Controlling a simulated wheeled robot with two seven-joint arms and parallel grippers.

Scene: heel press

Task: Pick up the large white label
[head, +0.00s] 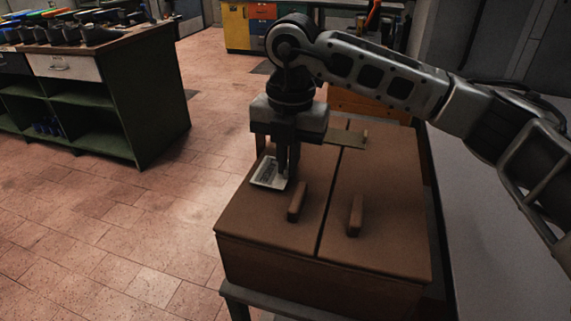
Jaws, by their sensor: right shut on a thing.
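The large white label (264,184) is a pale rectangle with dark marks on its face, at the left part of the brown box top in the head view. My right gripper (286,176) points down over the box and is shut on the label's right side. The fingers hide part of that side. I cannot tell whether the label still touches the box top. My left gripper is not in view.
The brown box (270,262) has two lids with upright wooden handles (297,202), (355,215) close to the gripper. A green workbench (150,110) with shoes on top stands at the left. Open tiled floor lies between them.

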